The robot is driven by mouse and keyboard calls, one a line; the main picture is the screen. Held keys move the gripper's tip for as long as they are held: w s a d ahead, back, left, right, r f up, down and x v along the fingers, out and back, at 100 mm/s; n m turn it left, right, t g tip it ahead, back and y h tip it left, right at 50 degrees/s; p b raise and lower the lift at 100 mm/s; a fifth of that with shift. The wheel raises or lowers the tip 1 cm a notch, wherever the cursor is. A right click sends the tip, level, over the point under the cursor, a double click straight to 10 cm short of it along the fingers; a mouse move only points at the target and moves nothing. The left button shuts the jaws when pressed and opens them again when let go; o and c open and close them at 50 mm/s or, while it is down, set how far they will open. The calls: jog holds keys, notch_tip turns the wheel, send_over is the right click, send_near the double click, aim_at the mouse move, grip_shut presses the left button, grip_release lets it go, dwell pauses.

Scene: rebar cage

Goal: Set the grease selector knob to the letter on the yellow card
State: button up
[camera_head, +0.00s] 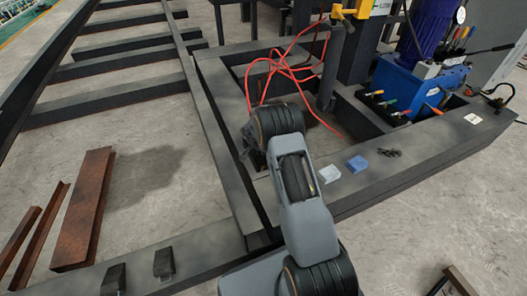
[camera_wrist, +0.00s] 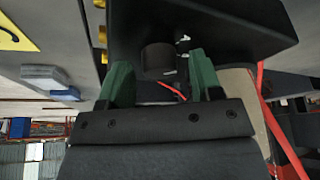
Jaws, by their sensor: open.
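In the wrist view a dark round knob (camera_wrist: 157,56) sticks out from a dark box (camera_wrist: 215,25). My gripper (camera_wrist: 160,64) is open, with one green finger on each side of the knob; small gaps seem to show, and I cannot tell whether either finger touches it. Small white marks show by the knob, but no letter is readable. A yellow shape (camera_wrist: 12,38) is cut off at the upper left of the wrist view; I cannot tell whether it is the card. In the head view my arm hides the knob, and my fingers cannot be made out.
In the head view a blue block (camera_head: 357,163) and a white block (camera_head: 329,174) lie on the dark steel frame (camera_head: 420,150). Red hoses (camera_head: 285,68) loop inside it, near a blue pump unit (camera_head: 408,85). Rusty steel bars (camera_head: 84,215) lie on open floor at left.

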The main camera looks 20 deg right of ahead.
jog(key=shift+c, duration=0.3)
jog(key=shift+a, duration=0.1)
jog(key=c, duration=0.8)
jog(key=r+p, duration=0.1)
jog(key=p, duration=0.3)
jog(key=shift+m, duration=0.4)
jog(key=shift+c, duration=0.2)
jog(key=m+p, duration=0.1)
jog(key=p, duration=0.2)
jog(key=shift+f+g, duration=0.15)
jog(key=shift+g, duration=0.25)
jog(key=m, duration=0.1)
jog(key=m+p, duration=0.1)
jog(key=shift+w+f+m+g+h, duration=0.1)
jog(key=shift+f+m+g+h, duration=0.2)
jog(key=shift+g, duration=0.1)
jog(key=shift+m+g, duration=0.6)
jog(key=shift+m, duration=0.8)
